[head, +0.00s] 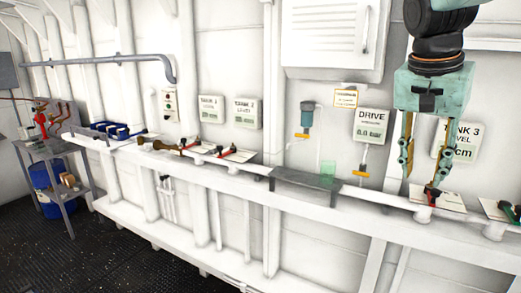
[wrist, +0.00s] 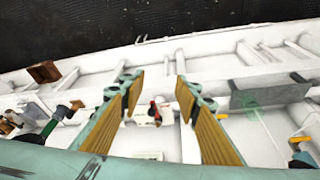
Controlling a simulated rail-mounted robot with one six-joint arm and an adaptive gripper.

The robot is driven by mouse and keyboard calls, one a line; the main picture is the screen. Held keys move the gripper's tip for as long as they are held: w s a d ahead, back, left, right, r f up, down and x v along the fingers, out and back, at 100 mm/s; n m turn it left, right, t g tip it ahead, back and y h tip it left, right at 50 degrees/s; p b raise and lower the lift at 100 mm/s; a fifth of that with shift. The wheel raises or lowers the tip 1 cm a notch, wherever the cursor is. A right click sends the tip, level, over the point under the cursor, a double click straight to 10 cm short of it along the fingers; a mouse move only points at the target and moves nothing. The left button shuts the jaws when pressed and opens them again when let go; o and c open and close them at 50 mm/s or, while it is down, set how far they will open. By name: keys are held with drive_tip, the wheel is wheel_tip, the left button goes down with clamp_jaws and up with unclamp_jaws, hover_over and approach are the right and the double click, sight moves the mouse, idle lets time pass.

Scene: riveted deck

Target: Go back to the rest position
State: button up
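My gripper (head: 420,150) hangs fingers-down at the right of the head view, in front of the wall with the TANK 3 sign (head: 458,143). Its two fingers are apart with nothing between them. Below the fingertips a red-handled valve (head: 432,193) sits on a white plate on the ledge.
A long white ledge (head: 230,168) runs along the wall, carrying several valves and a grey shelf plate (head: 305,180). A DRIVE sign (head: 370,127) is left of my gripper. A grey side table (head: 62,155) stands far left. The dark deck (head: 130,255) is clear.

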drive_tip(key=s+a+f+n+y, duration=0.1)
drive_tip(key=s+a+f+n, duration=0.1)
drive_tip(key=s+a, duration=0.3)
drive_tip(key=s+a+f+n+t+y, duration=0.1)
drive_tip(key=s+a+f+n, duration=0.2)
drive_tip(key=s, duration=1.1)
drive_tip(key=s+a+f+n+y, duration=0.1)
drive_tip(key=s+a+n, duration=0.3)
drive_tip(key=s+a, duration=0.4)
drive_tip(key=shift+s+f+n+t, duration=0.3)
drive_tip(key=shift+s+f, duration=0.45)
drive_tip(key=shift+s, duration=0.1)
